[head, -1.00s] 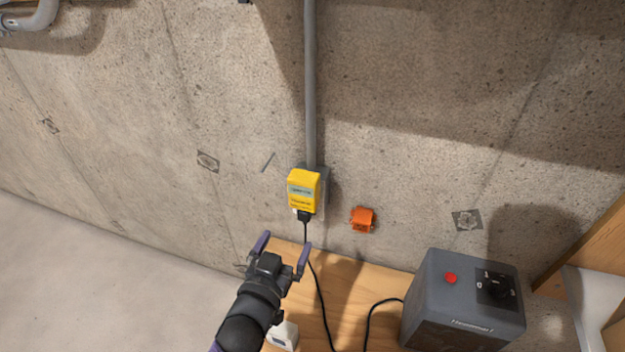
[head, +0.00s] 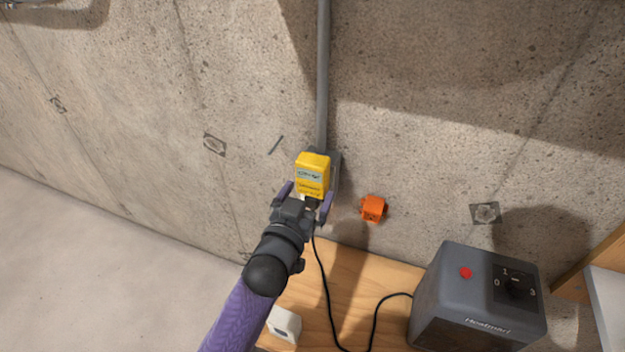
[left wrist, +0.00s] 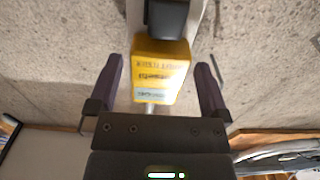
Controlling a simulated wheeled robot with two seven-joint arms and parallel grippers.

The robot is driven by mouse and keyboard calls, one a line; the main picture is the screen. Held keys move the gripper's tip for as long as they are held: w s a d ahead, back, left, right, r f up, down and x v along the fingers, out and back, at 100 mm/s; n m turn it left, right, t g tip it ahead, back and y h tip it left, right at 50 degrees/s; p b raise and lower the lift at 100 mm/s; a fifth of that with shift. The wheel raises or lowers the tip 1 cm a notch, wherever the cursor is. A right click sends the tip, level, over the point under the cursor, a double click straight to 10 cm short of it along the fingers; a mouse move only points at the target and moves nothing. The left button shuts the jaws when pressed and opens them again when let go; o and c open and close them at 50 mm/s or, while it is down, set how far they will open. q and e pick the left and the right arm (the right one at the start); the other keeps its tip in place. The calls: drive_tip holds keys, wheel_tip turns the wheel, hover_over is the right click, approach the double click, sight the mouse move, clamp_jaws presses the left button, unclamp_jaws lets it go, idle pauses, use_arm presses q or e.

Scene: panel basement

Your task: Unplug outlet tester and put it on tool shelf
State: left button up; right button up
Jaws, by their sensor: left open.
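The yellow outlet tester (head: 312,172) is on the grey outlet box (head: 335,170) on the concrete wall, below a vertical conduit. My left gripper (head: 306,190) is open at the tester's lower part, with its fingers pointing at the wall. In the left wrist view the tester (left wrist: 160,72) shows between the two spread fingers (left wrist: 160,85), with a gap on each side. A black cord hangs down below the gripper; its plug is hidden behind the gripper. My right gripper is not in view. I cannot identify the tool shelf for certain.
A wooden bench top (head: 345,285) lies below the outlet. A grey heater box (head: 480,295) with a red button stands on its right, and a small white device (head: 284,323) near its left edge. An orange box (head: 373,209) sits right of the outlet. Bare wall is to the left.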

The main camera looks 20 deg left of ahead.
use_arm(q)
drive_tip(key=shift+w+b, duration=0.3)
drive_tip(key=shift+w, duration=0.85)
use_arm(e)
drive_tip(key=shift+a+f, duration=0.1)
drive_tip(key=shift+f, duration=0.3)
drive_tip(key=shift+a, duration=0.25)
use_arm(q)
drive_tip(key=shift+r, duration=0.1)
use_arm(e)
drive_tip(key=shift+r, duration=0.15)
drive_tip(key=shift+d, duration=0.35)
use_arm(q)
drive_tip(key=shift+p, duration=0.35)
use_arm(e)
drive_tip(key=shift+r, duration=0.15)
